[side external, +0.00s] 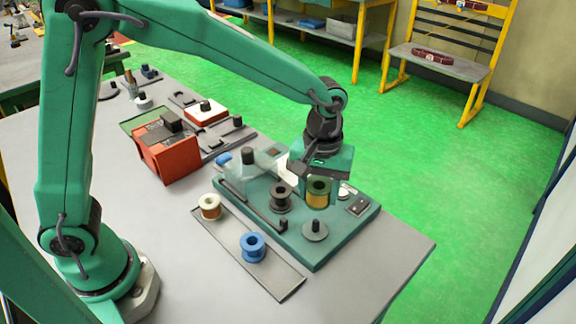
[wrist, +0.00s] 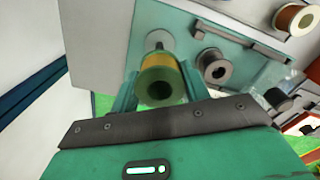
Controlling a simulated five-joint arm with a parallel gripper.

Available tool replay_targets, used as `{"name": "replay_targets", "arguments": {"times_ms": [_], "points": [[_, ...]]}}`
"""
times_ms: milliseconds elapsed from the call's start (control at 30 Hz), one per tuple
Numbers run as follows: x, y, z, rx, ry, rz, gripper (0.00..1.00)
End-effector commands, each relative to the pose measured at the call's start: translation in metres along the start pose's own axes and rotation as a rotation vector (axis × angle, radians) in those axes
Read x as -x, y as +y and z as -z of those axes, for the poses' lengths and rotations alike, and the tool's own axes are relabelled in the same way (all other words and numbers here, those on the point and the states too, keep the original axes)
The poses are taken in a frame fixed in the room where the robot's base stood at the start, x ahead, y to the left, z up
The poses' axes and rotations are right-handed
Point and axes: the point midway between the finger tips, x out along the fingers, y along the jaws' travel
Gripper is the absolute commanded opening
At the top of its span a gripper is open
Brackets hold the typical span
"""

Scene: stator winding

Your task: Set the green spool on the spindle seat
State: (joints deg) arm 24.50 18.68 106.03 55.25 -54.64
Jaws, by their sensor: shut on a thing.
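The green spool (side external: 319,190), wound with copper-coloured wire, is held in my gripper (side external: 318,178). In the wrist view the spool (wrist: 158,88) sits between the two green fingers of my gripper (wrist: 158,84), its open bore facing the camera. The spindle seat (side external: 315,231), a grey disc with a short dark peg, is on the green base plate (side external: 345,240). In the side view the spool hangs just above the seat, apart from it. In the wrist view the seat (wrist: 159,38) shows beyond the spool, which hides its near part.
A dark spool (side external: 281,198) stands on the plate left of the seat. A white-rimmed spool (side external: 210,207) and a blue spool (side external: 253,247) stand on a grey tray (side external: 283,284) in front. A translucent bottle-shaped part (side external: 248,171) and a dark bar (side external: 255,208) are at the plate's left.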

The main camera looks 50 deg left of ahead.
Motion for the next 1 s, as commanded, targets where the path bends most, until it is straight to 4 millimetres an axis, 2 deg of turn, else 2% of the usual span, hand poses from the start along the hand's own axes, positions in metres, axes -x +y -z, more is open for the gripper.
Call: {"name": "replay_targets", "arguments": {"times_ms": [700, 1000], "points": [[-0.036, 0.0, -0.001, -0.001, -0.001, 0.001, 0.23], [-0.04, 0.0, -0.001, -0.001, 0.0, 0.0, 0.23]]}}
